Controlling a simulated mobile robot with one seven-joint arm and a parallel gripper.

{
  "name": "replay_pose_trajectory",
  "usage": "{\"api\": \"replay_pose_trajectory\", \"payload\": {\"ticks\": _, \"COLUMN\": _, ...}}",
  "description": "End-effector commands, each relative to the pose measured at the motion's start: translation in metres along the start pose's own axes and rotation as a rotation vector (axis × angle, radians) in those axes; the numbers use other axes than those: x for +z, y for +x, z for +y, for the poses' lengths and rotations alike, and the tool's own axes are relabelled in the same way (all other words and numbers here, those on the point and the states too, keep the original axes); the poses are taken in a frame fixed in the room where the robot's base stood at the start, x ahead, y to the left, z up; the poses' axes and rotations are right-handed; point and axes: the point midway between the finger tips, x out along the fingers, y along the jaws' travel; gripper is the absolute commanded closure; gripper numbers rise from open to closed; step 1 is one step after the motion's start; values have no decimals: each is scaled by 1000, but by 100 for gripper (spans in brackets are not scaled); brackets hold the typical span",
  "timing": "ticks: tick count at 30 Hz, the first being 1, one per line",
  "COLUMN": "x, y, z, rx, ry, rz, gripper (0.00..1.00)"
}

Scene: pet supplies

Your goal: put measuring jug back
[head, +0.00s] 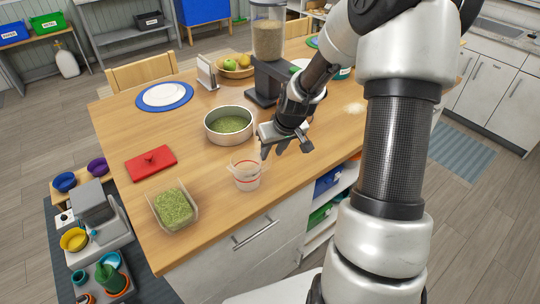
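The clear measuring jug (247,177) with red markings stands upright on the wooden table near its front edge. My gripper (286,150) is above and to the right of the jug, pointing down toward the table. Its fingers look spread apart with nothing between them. The jug appears apart from the fingers, though the exact gap is hard to judge from this view.
A round metal pan (206,130) with green contents sits behind the jug. A clear tub (174,222) of green pellets and a red lid (151,163) are to the left. A dispenser (267,40) stands behind my gripper.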

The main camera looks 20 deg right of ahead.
Motion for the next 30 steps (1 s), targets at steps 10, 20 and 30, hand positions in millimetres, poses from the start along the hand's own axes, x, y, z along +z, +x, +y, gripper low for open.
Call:
{"api": "replay_pose_trajectory", "payload": {"ticks": 10, "x": -1, "y": -70, "z": 1, "rx": 3, "ry": 1, "rz": 2, "gripper": 68}}
{"api": "replay_pose_trajectory", "payload": {"ticks": 20, "x": 0, "y": -84, "z": 0, "rx": 0, "ry": 0, "rz": -1, "gripper": 68}}
{"api": "replay_pose_trajectory", "payload": {"ticks": 30, "x": 0, "y": -83, "z": 0, "rx": 0, "ry": 0, "rz": 0, "gripper": 68}}
